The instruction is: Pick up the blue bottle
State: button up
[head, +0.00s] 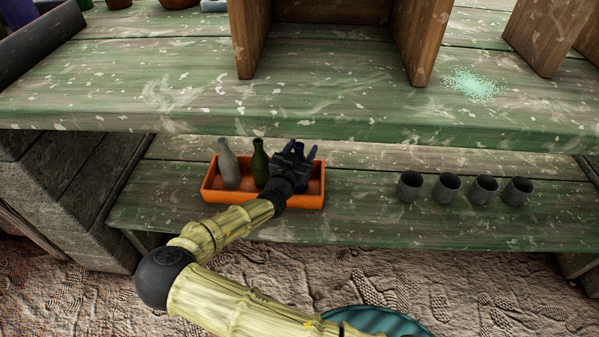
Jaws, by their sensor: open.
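The blue bottle (300,148) is dark blue and stands at the right in an orange tray (222,196) on the lower shelf. My gripper (306,153) is open at the blue bottle, and its fingers and wrist hide most of it. I cannot tell whether the fingers touch the bottle. A grey bottle (228,165) and a dark green bottle (260,165) stand upright in the same tray, left of my gripper.
Several grey cups (447,188) stand in a row on the lower shelf (350,222) at the right. The green upper shelf (330,105) overhangs the tray's back. Wooden dividers (425,45) stand on it. Bare shelf lies between tray and cups.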

grip_shut()
notch_tip(320, 180, up, 10)
jog(key=p, duration=0.5)
jog(key=shift+p, duration=0.35)
jog(key=shift+s, duration=0.1)
